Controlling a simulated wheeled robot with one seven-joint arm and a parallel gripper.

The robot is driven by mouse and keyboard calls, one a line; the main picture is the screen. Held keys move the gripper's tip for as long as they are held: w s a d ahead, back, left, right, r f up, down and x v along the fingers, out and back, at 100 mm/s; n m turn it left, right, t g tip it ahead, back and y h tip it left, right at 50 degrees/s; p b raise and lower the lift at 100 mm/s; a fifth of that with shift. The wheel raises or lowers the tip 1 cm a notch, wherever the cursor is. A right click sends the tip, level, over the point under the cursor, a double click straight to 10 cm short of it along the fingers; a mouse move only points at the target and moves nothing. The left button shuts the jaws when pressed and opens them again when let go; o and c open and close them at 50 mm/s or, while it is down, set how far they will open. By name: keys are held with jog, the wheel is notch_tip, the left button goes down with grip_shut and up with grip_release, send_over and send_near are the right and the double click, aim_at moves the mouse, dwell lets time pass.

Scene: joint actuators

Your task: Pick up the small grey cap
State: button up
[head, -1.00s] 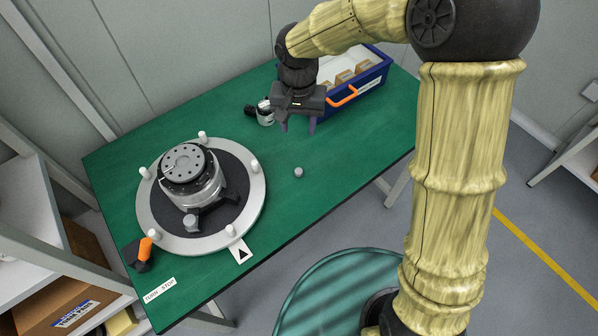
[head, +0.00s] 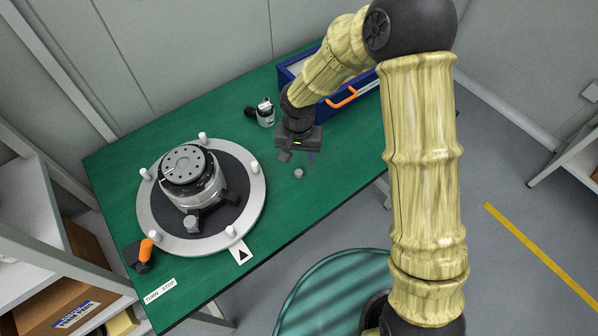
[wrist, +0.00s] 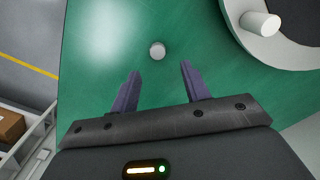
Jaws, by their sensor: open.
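The small grey cap (head: 298,173) stands alone on the green table, right of the round turntable in the head view. In the wrist view the cap (wrist: 157,51) lies beyond the fingertips, roughly in line with the gap between them. My gripper (head: 297,157) is open and empty, close to the cap on its far side. In the wrist view the two purple fingers of my gripper (wrist: 160,68) are spread apart, and nothing is between them. The cap is not touched by either finger, as far as I can see.
The turntable (head: 256,190) with white pegs carries a round actuator (head: 190,180). A blue bin (head: 330,110) with an orange handle stands behind my arm. A small black and silver part (head: 265,112) sits at the back. The green table (head: 300,215) around the cap is clear.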

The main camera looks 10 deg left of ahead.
aim_at(299, 172)
jog(key=shift+s+d+f+p, duration=0.1)
jog(key=shift+s+f+p, duration=0.1)
jog(key=shift+f, duration=1.1)
jog(key=shift+s+f+p, duration=0.1)
jog(key=shift+s+f, duration=0.1)
jog(key=shift+f, duration=1.1)
jog(key=c, duration=1)
